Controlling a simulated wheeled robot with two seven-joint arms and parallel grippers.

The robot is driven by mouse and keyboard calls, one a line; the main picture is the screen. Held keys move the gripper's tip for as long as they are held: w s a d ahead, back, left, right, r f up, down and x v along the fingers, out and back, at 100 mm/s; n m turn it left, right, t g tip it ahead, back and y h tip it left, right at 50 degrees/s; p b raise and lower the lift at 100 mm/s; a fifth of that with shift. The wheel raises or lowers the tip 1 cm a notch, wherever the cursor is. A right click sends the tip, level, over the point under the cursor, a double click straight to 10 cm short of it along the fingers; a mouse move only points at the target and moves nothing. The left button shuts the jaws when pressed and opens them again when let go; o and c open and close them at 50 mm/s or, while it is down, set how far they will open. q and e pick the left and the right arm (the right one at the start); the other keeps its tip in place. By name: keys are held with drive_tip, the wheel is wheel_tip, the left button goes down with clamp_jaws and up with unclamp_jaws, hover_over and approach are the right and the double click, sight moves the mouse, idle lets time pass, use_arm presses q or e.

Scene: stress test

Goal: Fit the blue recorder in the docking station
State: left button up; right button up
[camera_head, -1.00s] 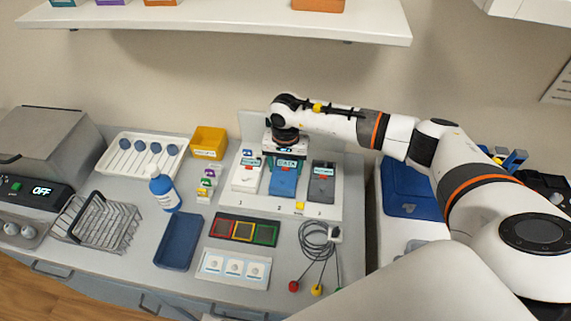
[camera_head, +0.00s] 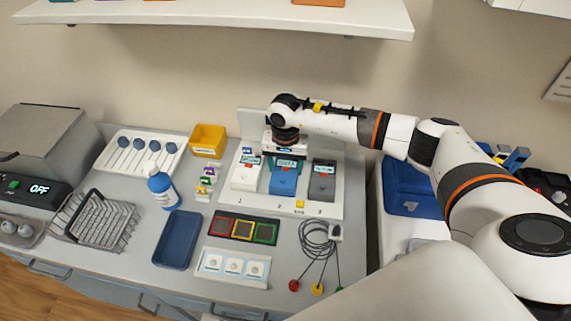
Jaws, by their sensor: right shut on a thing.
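The blue recorder (camera_head: 284,182) stands in the middle place, marked 2, of the white docking station (camera_head: 262,207), between a white recorder (camera_head: 246,176) on the left and a dark grey one (camera_head: 321,184) on the right. My right gripper (camera_head: 286,155) reaches down from above at the blue recorder's top end and is shut on it. The fingertips are mostly hidden behind the wrist, and I cannot tell how deep the recorder sits. My left gripper is not in view.
Left of the station are a yellow bin (camera_head: 208,140), a blue-and-white bottle (camera_head: 162,188), an empty blue tray (camera_head: 177,240) and a wire basket (camera_head: 96,222). In front lie a three-colour panel (camera_head: 243,230) and coiled cables (camera_head: 317,243). A shelf (camera_head: 220,22) hangs above.

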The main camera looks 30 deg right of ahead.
drive_tip(key=shift+f+b, duration=0.3)
drive_tip(key=shift+b, duration=0.2)
idle(0.8)
drive_tip(key=o, duration=0.8)
drive_tip(key=shift+c, duration=0.2)
drive_tip(key=shift+r, duration=0.1)
drive_tip(key=shift+r+p, duration=0.9)
drive_tip(key=shift+r, duration=1.05)
drive_tip(key=o, duration=0.6)
